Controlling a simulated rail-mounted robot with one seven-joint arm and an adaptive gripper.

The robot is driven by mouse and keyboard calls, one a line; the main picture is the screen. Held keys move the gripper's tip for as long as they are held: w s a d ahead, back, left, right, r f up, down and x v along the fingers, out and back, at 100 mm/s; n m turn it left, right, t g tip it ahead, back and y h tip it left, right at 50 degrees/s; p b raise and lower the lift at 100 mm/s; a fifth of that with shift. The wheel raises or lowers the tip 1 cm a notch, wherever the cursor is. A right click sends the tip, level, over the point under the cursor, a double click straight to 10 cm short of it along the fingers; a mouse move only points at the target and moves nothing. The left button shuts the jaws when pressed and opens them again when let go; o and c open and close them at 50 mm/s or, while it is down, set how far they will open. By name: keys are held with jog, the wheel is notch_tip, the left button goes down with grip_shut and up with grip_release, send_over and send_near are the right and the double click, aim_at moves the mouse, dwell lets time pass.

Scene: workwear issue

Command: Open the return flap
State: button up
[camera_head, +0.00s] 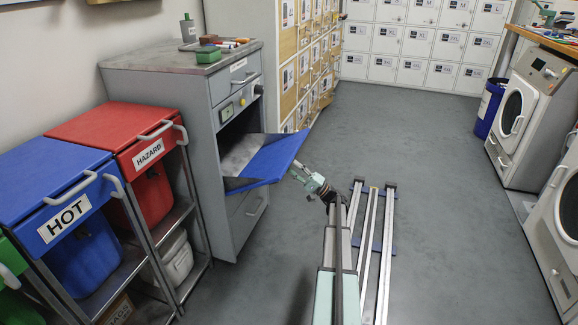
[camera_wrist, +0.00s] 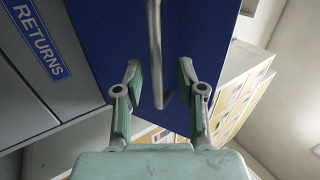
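The return flap (camera_head: 272,162) is a blue panel on the front of the grey cabinet (camera_head: 236,188). It stands tilted outward, with its grey inner face and the dark opening above it in view. In the wrist view the flap's blue outer face (camera_wrist: 205,35) carries a metal bar handle (camera_wrist: 156,50). My gripper (camera_wrist: 158,72) is open, with its fingers apart on either side of the handle; I see a gap on both sides. In the head view my gripper (camera_head: 298,172) is at the flap's outer side, partly hidden by it.
A "RETURNS" label (camera_wrist: 37,42) is on the grey front. Red (camera_head: 122,137) and blue (camera_head: 60,192) lidded bins stand left of the cabinet. Wooden lockers (camera_head: 290,75) are behind it.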

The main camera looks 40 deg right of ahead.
jog(key=v, duration=0.8)
jog(key=shift+d+f, duration=0.15)
jog(key=shift+s, duration=0.15)
